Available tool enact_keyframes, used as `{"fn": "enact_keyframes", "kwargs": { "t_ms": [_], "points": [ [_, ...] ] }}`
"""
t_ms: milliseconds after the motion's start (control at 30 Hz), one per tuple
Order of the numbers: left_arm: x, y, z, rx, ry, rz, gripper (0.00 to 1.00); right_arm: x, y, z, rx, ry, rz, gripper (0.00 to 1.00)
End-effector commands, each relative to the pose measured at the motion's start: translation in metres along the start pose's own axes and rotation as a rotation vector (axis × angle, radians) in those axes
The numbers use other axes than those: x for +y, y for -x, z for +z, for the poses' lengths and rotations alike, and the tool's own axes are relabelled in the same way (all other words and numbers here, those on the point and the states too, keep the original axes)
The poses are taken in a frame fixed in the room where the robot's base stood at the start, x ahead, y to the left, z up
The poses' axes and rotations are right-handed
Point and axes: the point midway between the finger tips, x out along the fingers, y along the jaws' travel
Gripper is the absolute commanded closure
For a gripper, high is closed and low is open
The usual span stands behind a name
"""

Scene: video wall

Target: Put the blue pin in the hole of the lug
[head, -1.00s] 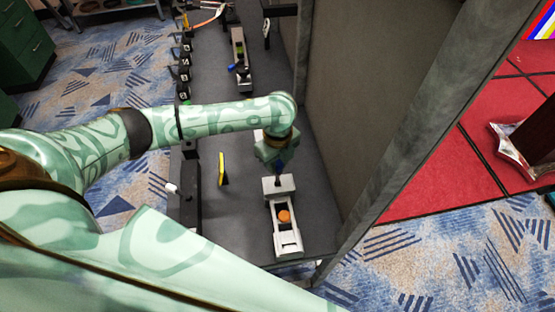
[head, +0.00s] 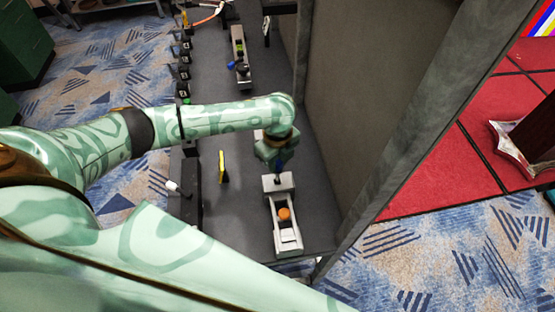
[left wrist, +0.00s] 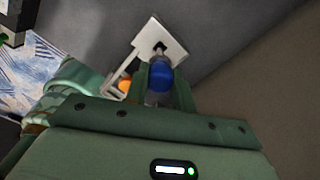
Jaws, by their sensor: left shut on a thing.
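My left gripper (head: 279,167) points down above the pale lug block (head: 279,183) on the grey shelf. It is shut on the blue pin (left wrist: 160,75), whose round blue head shows between the fingers in the left wrist view. The lug (left wrist: 172,37) there is a pale square plate with a dark hole, beside the pin. The pin's lower end is partly hidden, so I cannot tell whether it has entered the hole. My right gripper is not in view.
A pale frame with an orange knob (head: 284,214) extends from the lug toward the shelf's front. A yellow plate (head: 222,167) stands to the left. A tall grey panel (head: 350,90) rises to the right. Another fixture (head: 240,60) stands farther back.

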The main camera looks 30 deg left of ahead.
Motion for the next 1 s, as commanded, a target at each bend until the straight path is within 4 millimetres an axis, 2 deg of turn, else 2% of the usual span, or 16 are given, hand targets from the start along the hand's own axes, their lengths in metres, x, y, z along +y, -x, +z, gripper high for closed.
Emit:
{"fn": "enact_keyframes", "kwargs": {
  "t_ms": [633, 1000],
  "points": [
    [0.0, -0.015, 0.0, 0.0, 0.0, 0.0, 0.99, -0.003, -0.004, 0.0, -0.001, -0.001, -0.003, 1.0],
    [0.0, -0.016, 0.0, 0.0, 0.0, 0.0, 0.99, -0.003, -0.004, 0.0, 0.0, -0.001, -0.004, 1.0]
  ]
}}
